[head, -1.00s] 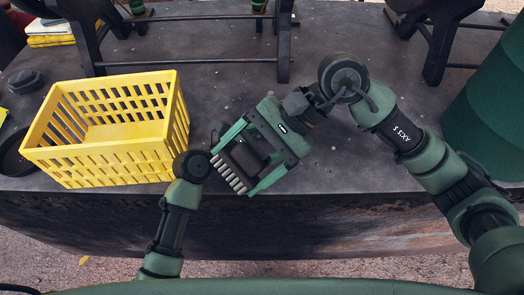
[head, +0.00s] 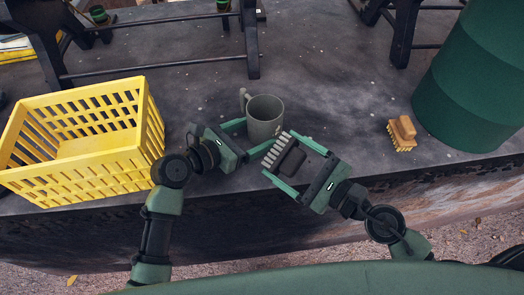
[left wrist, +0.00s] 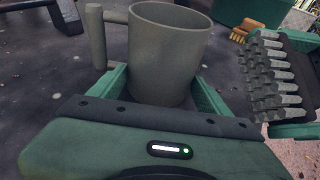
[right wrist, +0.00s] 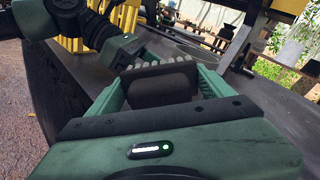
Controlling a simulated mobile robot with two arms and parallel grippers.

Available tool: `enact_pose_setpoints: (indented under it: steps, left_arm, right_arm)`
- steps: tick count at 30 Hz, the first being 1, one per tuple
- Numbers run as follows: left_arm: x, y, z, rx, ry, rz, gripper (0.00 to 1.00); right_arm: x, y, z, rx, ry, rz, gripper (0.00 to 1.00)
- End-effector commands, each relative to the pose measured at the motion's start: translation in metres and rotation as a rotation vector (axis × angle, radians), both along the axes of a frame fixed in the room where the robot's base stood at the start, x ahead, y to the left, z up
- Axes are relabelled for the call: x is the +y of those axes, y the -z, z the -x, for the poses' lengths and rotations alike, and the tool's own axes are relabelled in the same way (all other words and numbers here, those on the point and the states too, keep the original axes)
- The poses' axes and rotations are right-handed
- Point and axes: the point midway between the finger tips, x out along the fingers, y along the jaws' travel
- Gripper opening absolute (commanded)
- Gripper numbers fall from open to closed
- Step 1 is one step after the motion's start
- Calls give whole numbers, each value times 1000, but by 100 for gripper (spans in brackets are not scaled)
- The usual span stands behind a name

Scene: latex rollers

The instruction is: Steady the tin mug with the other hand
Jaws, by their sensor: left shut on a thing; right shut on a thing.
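The grey tin mug (head: 265,118) stands upright near the table's front edge, with its handle to the upper left. My left gripper (head: 247,140) is shut on the mug, one finger on each side of its lower body; the left wrist view shows the mug (left wrist: 167,60) between the fingers. My right gripper (head: 286,161) is shut on a dark brush (head: 293,159) with grey bristles, just right of and in front of the mug. The bristles point toward the mug's side. In the right wrist view the brush (right wrist: 163,88) lies across between the fingers.
A yellow crate (head: 140,85) stands left of my left gripper. A wooden brush with yellow bristles (head: 402,132) lies at the right, near a large green drum (head: 465,85). Dark metal stands (head: 252,50) are at the back. The table between mug and wooden brush is clear.

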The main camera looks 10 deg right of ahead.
Motion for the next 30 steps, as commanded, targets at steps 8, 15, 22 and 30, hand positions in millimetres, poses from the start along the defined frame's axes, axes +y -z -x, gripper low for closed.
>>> enact_pose_setpoints:
  steps: [8,15,22,30]
  left_arm:
    - [0,0,0,-1,0,1,29]
    - [0,-1,0,-1,0,1,29]
    - [0,-1,0,-1,0,1,29]
    - [0,-1,0,-1,0,1,29]
  right_arm:
    - [-27,17,3,-27,122,-43,49]
    - [-35,21,5,-43,150,-46,49]
    - [-35,21,5,-44,149,-44,49]
    - [-30,21,-3,-46,146,-40,49]
